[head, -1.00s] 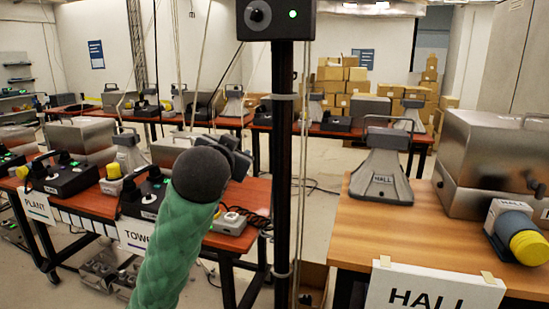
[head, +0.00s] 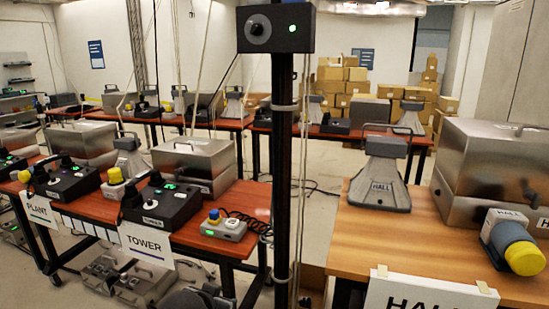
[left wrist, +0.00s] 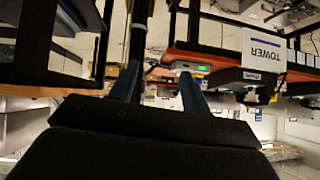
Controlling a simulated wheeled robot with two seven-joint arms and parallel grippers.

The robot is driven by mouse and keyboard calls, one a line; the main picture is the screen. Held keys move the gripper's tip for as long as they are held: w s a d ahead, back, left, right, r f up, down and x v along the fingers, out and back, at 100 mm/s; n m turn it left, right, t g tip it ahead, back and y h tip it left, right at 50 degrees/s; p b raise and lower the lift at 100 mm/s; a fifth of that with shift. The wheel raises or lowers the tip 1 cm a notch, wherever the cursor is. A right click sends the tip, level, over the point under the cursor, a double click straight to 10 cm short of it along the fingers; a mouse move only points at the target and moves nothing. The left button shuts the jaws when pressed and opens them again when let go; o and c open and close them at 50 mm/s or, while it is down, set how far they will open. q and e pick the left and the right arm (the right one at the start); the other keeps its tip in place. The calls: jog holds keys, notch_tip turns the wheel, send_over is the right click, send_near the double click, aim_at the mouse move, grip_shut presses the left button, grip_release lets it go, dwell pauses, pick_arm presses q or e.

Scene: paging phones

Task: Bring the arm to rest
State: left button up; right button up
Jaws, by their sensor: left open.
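My left gripper (left wrist: 160,80) shows in the left wrist view with its two bluish fingers apart. Nothing is between them. That view is upside down, and the tables lie some way beyond the fingertips. In the head view the left gripper cannot be made out. A dark grey rounded part at the bottom edge may belong to my left arm, but I cannot tell. My right gripper is in neither view.
The red-brown table with the TOWER sign (head: 148,246) and PLANT sign (head: 38,209) stands left. A light wooden table with the HALL sign (head: 430,293) stands right. A black post (head: 283,170) rises between them.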

pick_arm(q)
jog(key=s+f+g+p, duration=0.1)
jog(key=s+f+g, duration=0.2)
jog(key=s+f, duration=0.8)
jog(key=s+f+n+g+p, duration=0.1)
jog(key=s+f+g, duration=0.3)
jog(key=s+f, duration=0.8)
jog(key=s+p, duration=0.1)
jog(key=s, duration=0.5)
jog(key=shift+s+a+f+g, duration=0.2)
jog(key=shift+s+a+g, duration=0.1)
jog(key=shift+a, duration=0.05)
jog(key=shift+n, duration=0.3)
